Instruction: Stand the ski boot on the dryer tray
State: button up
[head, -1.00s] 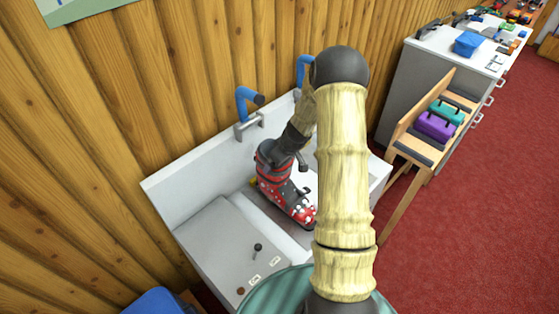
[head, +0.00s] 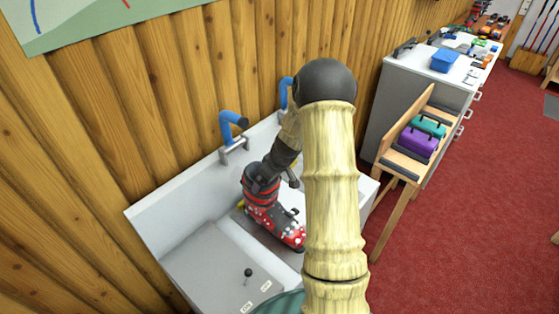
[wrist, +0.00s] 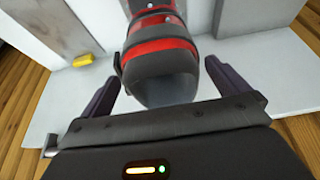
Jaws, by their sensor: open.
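The ski boot (head: 270,212), red and black with white spots on its toe, stands upright on a grey plate on the white bench, its toe toward the lower right. I cannot tell for sure whether this plate (head: 289,256) is the dryer tray. My gripper (head: 268,178) is at the top of the boot's cuff. In the wrist view the boot (wrist: 160,50) is between the two dark fingers of my gripper (wrist: 165,84), which are apart with gaps beside the cuff. The boot's sole is hidden there, and my arm hides part of the bench in the head view.
Two blue-handled fittings (head: 231,126) stick out from the bench's back wall. A grey panel with a black knob (head: 248,272) lies left of the boot. A small yellow thing (wrist: 83,61) lies near it.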

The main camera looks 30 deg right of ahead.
jog(key=b+v, duration=0.1)
jog(key=v, duration=1.2)
jog(key=shift+r+b, duration=0.2)
jog(key=shift+b, duration=0.15)
jog(key=shift+s, duration=0.15)
jog(key=s+a+m+g+h, duration=0.1)
jog(key=s+a+m, duration=0.3)
jog(key=s+a, duration=1)
jog(key=s, duration=0.4)
jog(key=shift+h, duration=0.3)
jog(key=shift+a+f, duration=0.1)
jog(key=shift+a, duration=0.05)
